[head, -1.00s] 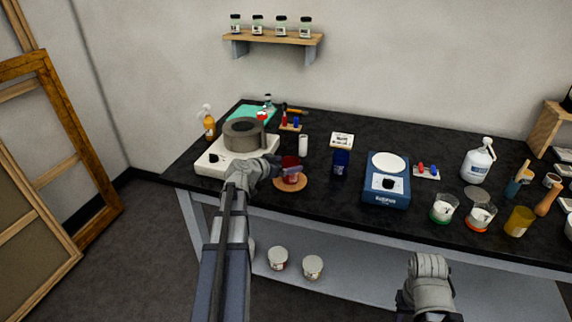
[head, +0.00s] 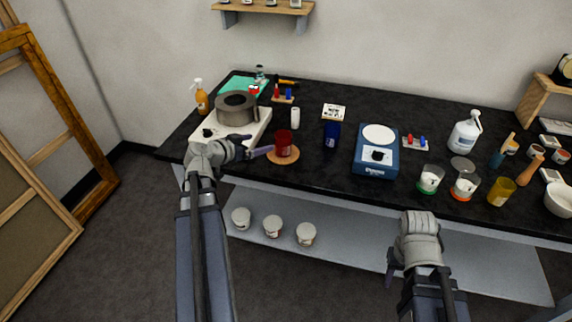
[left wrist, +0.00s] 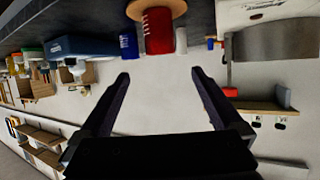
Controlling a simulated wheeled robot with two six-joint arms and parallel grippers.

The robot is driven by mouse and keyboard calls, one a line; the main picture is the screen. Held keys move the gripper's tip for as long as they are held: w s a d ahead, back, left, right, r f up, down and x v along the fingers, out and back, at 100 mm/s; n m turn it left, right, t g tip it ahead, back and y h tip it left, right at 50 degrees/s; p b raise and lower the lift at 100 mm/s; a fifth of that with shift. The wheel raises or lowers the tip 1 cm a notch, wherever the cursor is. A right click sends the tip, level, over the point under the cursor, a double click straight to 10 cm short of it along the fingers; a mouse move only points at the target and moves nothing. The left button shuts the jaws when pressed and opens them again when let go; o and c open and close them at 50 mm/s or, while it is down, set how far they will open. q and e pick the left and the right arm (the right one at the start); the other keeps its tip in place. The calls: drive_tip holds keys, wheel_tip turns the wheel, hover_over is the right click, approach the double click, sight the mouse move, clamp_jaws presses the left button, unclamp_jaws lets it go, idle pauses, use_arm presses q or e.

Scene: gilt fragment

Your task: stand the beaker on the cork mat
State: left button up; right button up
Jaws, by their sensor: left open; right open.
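The red beaker (head: 283,142) stands upright on the round cork mat (head: 296,158), near the front edge of the black bench. In the left wrist view the red beaker (left wrist: 158,32) appears upside down, its base against the cork mat (left wrist: 176,8). My left gripper (head: 252,146) is open, just left of the beaker and apart from it. The left wrist view shows its two fingers (left wrist: 160,82) spread with nothing between them. My right gripper (head: 405,262) is open and empty, in front of the bench, far from the mat.
A hot plate (head: 248,130) with a grey ring-shaped pot (head: 237,104) stands left of the mat. A white cylinder (head: 295,118), a dark blue container (head: 332,134) and a blue scale (head: 367,160) stand behind and right. Several other vessels line the right side. White tubs (head: 273,226) sit on the lower shelf.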

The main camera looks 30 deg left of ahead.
use_arm(q)
drive_tip(key=s+d+f+m+g+h, duration=0.15)
drive_tip(key=d+f+g, duration=0.25)
drive_tip(key=d, duration=0.8)
drive_tip(key=d+f+m+g+h, duration=0.15)
drive_tip(key=d+f+g, duration=0.3)
drive_tip(key=d, duration=0.85)
drive_tip(key=s+d+f+g+y, duration=0.2)
drive_tip(key=s+d+y, duration=0.1)
drive_tip(key=s+d, duration=0.3)
drive_tip(key=s+d+f+n+g+y, duration=0.1)
drive_tip(key=s+d+f+g+y, duration=0.2)
drive_tip(key=s+d, duration=0.4)
drive_tip(key=shift+s+d+y, duration=0.2)
drive_tip(key=shift+d+y, duration=0.1)
drive_tip(key=shift+d, duration=0.45)
drive_tip(key=shift+r+p, duration=1.1)
